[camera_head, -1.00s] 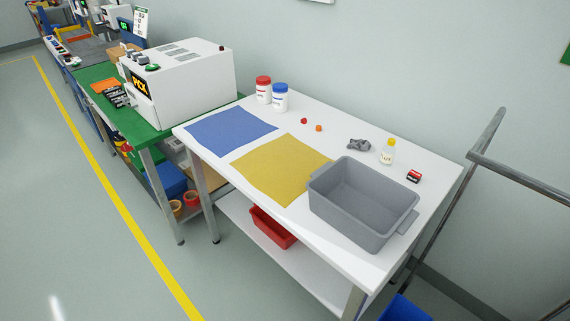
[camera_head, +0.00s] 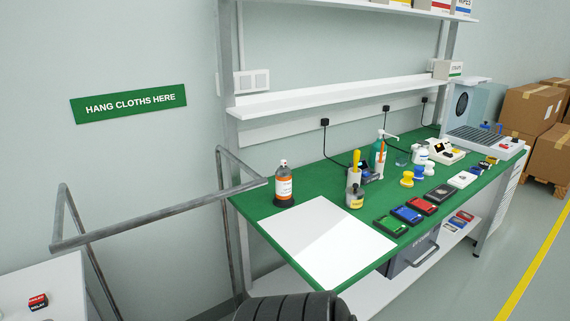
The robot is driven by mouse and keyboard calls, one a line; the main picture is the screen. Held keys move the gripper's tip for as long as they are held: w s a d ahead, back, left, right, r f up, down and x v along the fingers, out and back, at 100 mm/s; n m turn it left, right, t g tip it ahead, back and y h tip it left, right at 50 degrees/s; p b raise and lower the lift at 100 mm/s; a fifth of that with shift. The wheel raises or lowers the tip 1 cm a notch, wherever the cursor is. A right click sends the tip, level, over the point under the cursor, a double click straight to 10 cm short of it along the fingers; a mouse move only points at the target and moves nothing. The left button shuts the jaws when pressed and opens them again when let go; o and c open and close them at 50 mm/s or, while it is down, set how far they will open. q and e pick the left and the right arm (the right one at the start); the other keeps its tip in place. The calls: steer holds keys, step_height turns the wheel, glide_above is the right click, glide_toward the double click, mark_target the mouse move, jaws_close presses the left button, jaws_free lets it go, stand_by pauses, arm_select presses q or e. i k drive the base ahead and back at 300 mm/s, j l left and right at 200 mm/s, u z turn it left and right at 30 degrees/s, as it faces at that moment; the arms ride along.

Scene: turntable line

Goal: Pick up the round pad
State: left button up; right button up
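I cannot single out a round pad with certainty. Two small round yellow-and-white pieces (camera_head: 407,179) stand near the middle of the green bench (camera_head: 250,208). A row of flat rectangular pads lies in front of them: a black-and-green one (camera_head: 391,226), a blue one (camera_head: 407,214), a red one (camera_head: 422,206) and a dark one (camera_head: 439,194). Neither of my grippers shows in the camera_head view.
A white sheet (camera_head: 325,240) covers the bench's near left part. A bottle with an orange label (camera_head: 284,185) stands behind it. A metal rail (camera_head: 150,215) juts out at left. A dark ribbed thing (camera_head: 290,308) is at the bottom edge.

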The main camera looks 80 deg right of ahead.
mark_target(419, 176)
steer(key=z, duration=3.6)
